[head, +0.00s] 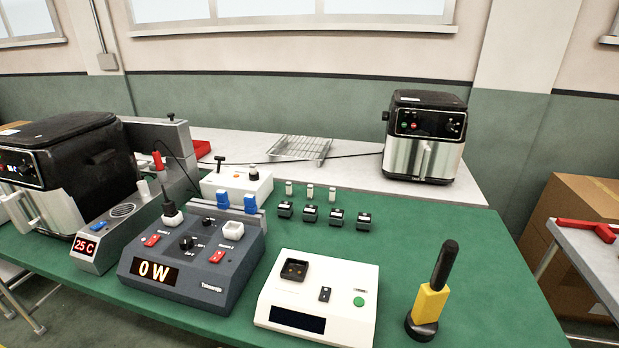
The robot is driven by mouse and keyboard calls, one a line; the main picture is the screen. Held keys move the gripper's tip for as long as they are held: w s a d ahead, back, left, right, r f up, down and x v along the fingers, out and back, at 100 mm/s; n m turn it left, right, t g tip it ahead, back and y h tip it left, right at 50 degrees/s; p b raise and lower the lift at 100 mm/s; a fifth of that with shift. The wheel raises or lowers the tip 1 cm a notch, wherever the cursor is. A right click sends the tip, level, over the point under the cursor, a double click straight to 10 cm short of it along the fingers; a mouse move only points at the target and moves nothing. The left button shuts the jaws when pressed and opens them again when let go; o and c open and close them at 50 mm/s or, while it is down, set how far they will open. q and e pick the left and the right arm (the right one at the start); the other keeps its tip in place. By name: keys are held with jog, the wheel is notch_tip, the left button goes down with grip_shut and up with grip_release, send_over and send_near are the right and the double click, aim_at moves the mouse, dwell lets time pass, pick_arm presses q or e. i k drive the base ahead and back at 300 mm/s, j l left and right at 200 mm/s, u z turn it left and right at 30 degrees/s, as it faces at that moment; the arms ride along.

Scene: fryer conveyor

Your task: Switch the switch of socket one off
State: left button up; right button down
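A dark blue-grey power box (205,290) stands on the green table and its display reads "0 W". It has a left red rocker switch (151,241) and a right red rocker switch (217,256), with a black knob (187,242) between them. A black plug with a cable (172,214) sits in the socket behind the left switch. The white socket (233,230) behind the right switch is empty. The socket labels are too small to read, and I cannot tell which way either switch is tipped. Neither of my grippers is in view.
A grey unit (100,256) reading "25 C" and a black air fryer (75,165) stand at the left. A white tester box (330,285) and a yellow-black handled tool (430,300) stand at the right. Another fryer (425,135) is behind. The table's right side is clear.

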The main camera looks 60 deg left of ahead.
aim_at(153, 239)
jog(key=u, duration=2.6)
jog(key=i+j, duration=0.3)
jog(key=i, duration=0.15)
jog(key=i+j, duration=0.35)
jog(key=i+z, duration=0.05)
jog(key=i, duration=0.05)
